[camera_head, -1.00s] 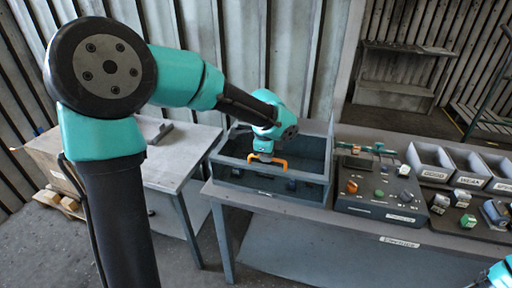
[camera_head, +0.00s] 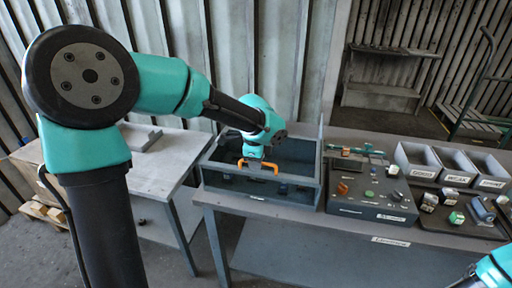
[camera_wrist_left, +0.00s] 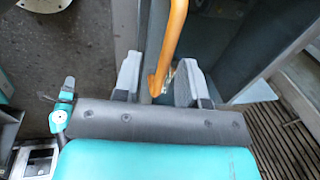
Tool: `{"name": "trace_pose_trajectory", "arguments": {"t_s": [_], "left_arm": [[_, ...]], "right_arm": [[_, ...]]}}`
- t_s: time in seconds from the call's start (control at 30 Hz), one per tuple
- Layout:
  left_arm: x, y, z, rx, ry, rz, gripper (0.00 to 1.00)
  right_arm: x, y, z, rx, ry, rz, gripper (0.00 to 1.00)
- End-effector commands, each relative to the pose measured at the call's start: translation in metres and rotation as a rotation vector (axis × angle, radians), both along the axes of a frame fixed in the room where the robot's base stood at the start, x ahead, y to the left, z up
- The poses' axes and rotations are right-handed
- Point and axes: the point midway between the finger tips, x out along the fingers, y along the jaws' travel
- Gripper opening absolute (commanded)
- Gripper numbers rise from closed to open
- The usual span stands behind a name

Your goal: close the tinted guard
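The blower housing is a blue-grey open box (camera_head: 222,183) on the bench in the head view. An orange handle (camera_head: 268,168) shows above its front wall and also runs down through the left wrist view (camera_wrist_left: 175,30). My left gripper (camera_head: 256,160) is at this handle. In the wrist view its two fingers (camera_wrist_left: 160,82) stand apart, one on each side of the handle's lower end, with small gaps visible. The tinted guard's surface is hard to make out, and I cannot tell its angle. Only a bit of my right arm shows at the lower right corner; its fingers are not clear.
Right of the box is a control panel (camera_head: 372,205) with knobs. Further right are grey bins (camera_head: 418,157) and a dark tray with several small blocks (camera_head: 457,217). A separate table (camera_head: 165,160) stands at the left. Bare floor lies between the tables.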

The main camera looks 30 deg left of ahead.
Motion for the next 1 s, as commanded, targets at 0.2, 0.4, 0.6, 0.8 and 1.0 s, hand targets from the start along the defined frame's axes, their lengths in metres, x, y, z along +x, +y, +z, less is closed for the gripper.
{"name": "trace_pose_trajectory", "arguments": {"t_s": [0.2, 0.4, 0.6, 0.8, 1.0], "left_arm": [[-0.003, -0.001, 0.02, 0.0, -0.004, 0.0, 0.38], [-0.01, -0.003, 0.055, -0.002, -0.006, 0.0, 0.38], [-0.017, -0.005, 0.094, -0.002, -0.006, -0.001, 0.38], [-0.025, -0.007, 0.131, -0.002, -0.005, -0.001, 0.38], [-0.031, -0.008, 0.16, 0.0, -0.002, 0.0, 0.38]], "right_arm": [[0.0, 0.0, 0.0, 0.0, 0.0, 0.0, 0.43], [0.0, 0.0, 0.0, 0.0, 0.0, 0.0, 0.43], [0.0, 0.0, 0.0, 0.0, 0.0, 0.0, 0.43], [0.0, 0.0, 0.0, 0.0, 0.0, 0.0, 0.43], [0.0, 0.0, 0.0, 0.0, 0.0, 0.0, 0.43]]}}
